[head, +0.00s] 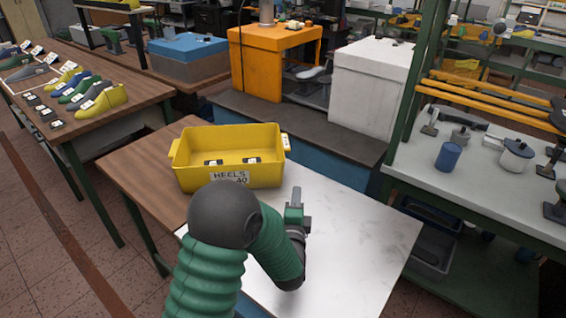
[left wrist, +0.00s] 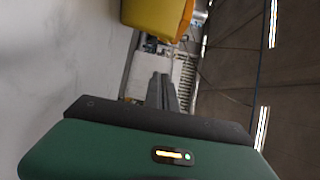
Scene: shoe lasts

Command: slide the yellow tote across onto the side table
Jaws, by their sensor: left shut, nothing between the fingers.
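The yellow tote (head: 213,175), marked HEELS 40, stands upright near the seam between a brown wooden tabletop (head: 142,165) and a white tabletop (head: 355,225). A few small dark pieces with white labels lie inside it. Its near side is partly hidden by my left arm, so how its base rests across the seam is unclear. My left gripper (head: 296,197) is shut and empty above the white top, just right of the tote's near right corner and apart from it. In the left wrist view, its fingers (left wrist: 161,92) point toward the tote (left wrist: 160,14). My right gripper is out of view.
A dark bench (head: 300,125) behind holds an orange machine (head: 260,60) and a white box (head: 370,85). At right, a green-framed bench (head: 480,200) holds a blue cup (head: 448,155) and tools. The white top right of my gripper is clear.

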